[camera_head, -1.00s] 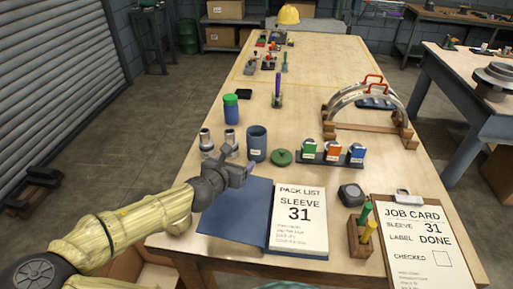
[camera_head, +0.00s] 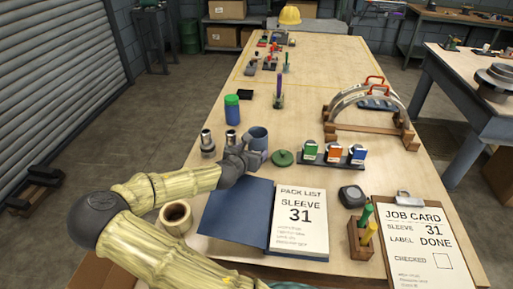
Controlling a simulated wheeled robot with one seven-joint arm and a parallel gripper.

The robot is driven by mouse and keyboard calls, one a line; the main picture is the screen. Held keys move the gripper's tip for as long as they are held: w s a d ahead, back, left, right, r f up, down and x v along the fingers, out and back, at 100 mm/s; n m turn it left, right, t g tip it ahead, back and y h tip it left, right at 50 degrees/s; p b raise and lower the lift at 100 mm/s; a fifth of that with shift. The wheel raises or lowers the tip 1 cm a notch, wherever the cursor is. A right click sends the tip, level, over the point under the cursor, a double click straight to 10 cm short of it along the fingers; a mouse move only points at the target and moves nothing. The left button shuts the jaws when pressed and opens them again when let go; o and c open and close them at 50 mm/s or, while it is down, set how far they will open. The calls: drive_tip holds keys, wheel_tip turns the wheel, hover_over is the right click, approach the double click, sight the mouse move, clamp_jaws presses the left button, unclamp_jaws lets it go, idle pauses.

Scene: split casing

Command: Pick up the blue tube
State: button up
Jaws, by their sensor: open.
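A slate-blue cylinder (camera_head: 258,136) stands upright on the table, its lower part hidden behind my gripper (camera_head: 252,155). My gripper is open at its near side; I cannot tell whether they touch. A darker blue container with a green cap (camera_head: 232,110) stands upright farther back and to the left, clear of my gripper. A small blue-and-white item (camera_head: 357,154) sits at the right end of a dark rack. I cannot tell which of these is the blue tube.
Two metal cylinders (camera_head: 207,143) stand left of my gripper. A green disc (camera_head: 282,158) lies to its right. A blue folder with a pack list (camera_head: 299,222) and a brown-filled cup (camera_head: 175,217) are nearer. A wooden cradle with arched parts (camera_head: 371,138) stands at the right.

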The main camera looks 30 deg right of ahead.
sight(254, 149)
drive_tip(key=shift+d+f, duration=0.1)
drive_tip(key=shift+d, duration=0.05)
drive_tip(key=p+x, duration=0.1)
drive_tip(key=x, duration=0.3)
drive_tip(key=shift+w+d, duration=0.1)
drive_tip(key=shift+d, duration=0.15)
drive_tip(key=shift+w+d+f, duration=0.15)
drive_tip(key=shift+w, duration=0.05)
idle(0.3)
drive_tip(key=c, duration=0.8)
